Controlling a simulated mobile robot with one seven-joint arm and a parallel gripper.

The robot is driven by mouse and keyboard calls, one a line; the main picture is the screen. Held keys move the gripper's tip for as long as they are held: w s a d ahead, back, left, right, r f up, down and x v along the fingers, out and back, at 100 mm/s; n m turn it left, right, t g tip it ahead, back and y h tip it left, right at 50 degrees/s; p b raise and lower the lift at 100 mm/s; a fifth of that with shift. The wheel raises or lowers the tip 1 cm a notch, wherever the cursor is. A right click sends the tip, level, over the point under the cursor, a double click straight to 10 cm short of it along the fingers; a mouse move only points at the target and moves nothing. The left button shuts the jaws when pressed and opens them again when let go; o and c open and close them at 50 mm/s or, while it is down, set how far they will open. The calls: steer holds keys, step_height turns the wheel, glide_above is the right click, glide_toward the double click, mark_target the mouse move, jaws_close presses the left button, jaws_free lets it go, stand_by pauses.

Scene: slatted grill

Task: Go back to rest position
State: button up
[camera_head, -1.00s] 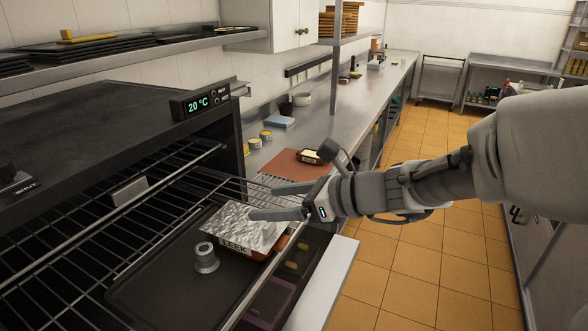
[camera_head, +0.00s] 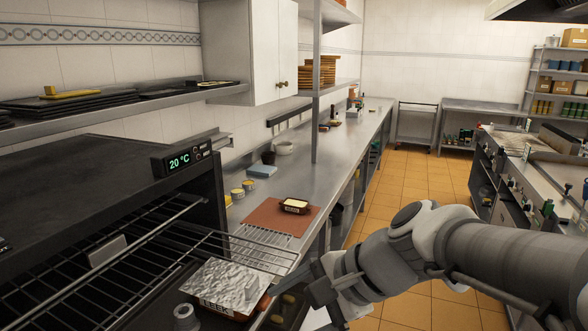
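My gripper (camera_head: 288,290) is low in the middle of the head view, just right of the foil-covered tray. Its fingers appear apart with nothing between them, though they are partly hidden and seen at a steep angle. My arm reaches in from the lower right. The foil-covered tray (camera_head: 222,283), brown with a LEEK label, sits on the dark baking tray (camera_head: 170,303) under the slatted grill rack (camera_head: 135,238). A small grey cylindrical piece (camera_head: 186,316) stands left of it at the picture's bottom edge.
The black oven (camera_head: 90,165) reads 20 °C. A reddish-brown board (camera_head: 265,217) on the steel counter (camera_head: 335,160) holds a small dark dish (camera_head: 295,206). Yellow-lidded tins (camera_head: 237,195) stand by the wall. The tiled floor (camera_head: 410,180) beyond my arm is clear.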

steer(key=s+d+f+n+t+h, duration=0.1)
steer(key=s+d+n+h, duration=0.2)
steer(key=d, duration=0.4)
steer(key=s+d+n+t+h+b, duration=0.1)
steer(key=s+d+n+h, duration=0.2)
steer(key=d+n, duration=0.4)
steer(key=shift+s+d+f+n+h, duration=0.4)
steer(key=shift+n+h, duration=0.3)
steer(key=shift+h, duration=0.2)
